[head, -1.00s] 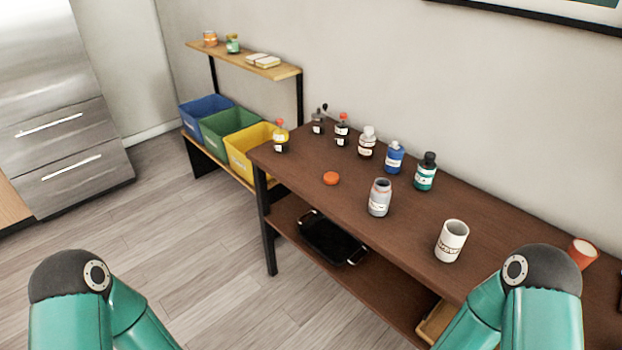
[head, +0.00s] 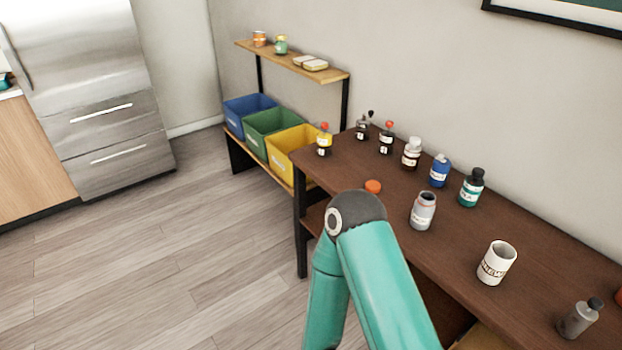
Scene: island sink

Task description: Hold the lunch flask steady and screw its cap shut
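The lunch flask appears to be the grey open-topped container (head: 423,211) with a pale label, standing upright on the brown table. An orange cap (head: 373,186) lies on the table to its left, apart from it. One of my teal arm links rises in front of the table, just below the cap, and hides part of the table's front edge. Neither of my grippers shows in the head view, so I cannot see their fingers.
A white mug (head: 497,263) stands right of the flask and a grey bottle (head: 579,319) nearer the corner. Several bottles, including a blue one (head: 440,171) and a teal one (head: 471,188), line the back. A yellow bin (head: 292,150) sits beyond the table (head: 452,251). Floor is clear at left.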

